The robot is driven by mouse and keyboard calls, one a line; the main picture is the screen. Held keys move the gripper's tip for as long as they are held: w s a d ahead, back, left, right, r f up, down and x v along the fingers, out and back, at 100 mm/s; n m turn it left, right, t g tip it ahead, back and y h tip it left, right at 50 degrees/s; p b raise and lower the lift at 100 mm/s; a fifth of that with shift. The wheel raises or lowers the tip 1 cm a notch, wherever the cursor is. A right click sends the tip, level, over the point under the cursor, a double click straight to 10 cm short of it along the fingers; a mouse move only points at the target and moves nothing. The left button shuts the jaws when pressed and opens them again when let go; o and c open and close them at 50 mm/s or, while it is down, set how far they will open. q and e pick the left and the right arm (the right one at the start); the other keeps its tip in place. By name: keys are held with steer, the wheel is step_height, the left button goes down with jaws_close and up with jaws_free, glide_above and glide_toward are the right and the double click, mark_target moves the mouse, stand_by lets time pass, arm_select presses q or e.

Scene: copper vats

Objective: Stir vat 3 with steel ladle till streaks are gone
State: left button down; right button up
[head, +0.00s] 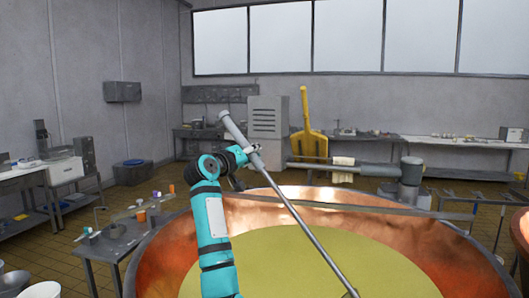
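A large copper vat (180,250) fills the lower middle of the head view, with pale yellow-green liquid (290,265) inside. No number shows on it. The visible liquid looks even in colour, with no clear streaks. My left gripper (254,152) is above the vat's far left part, shut around the upper shaft of a long steel ladle (300,222). The ladle is tilted, its thick top end at upper left and its shaft running down to the right over the liquid. Its lower end is cut off by the bottom edge. My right gripper is out of view.
A second copper vat (490,250) stands close on the right. A small table (110,245) with cups and tools is at left. Behind the vat are a yellow paddle (309,130) and a horizontal grey bar with a cloth (342,166). Floor shows at left.

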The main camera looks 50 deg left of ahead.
arm_select(q)
steer(key=s+a+f+n+b, duration=0.2)
steer(key=a+f+n+b, duration=0.2)
steer(key=a+f, duration=0.7)
steer(key=s+a+f+n+b, duration=0.3)
steer(key=a+f+b, duration=0.5)
steer(key=f, duration=0.6)
steer(key=a+n, duration=0.1)
steer(key=a, duration=0.1)
steer(key=shift+s+a+f+b, duration=0.2)
steer(key=shift+a+f+b, duration=0.15)
steer(key=shift+b, duration=0.05)
stand_by(0.3)
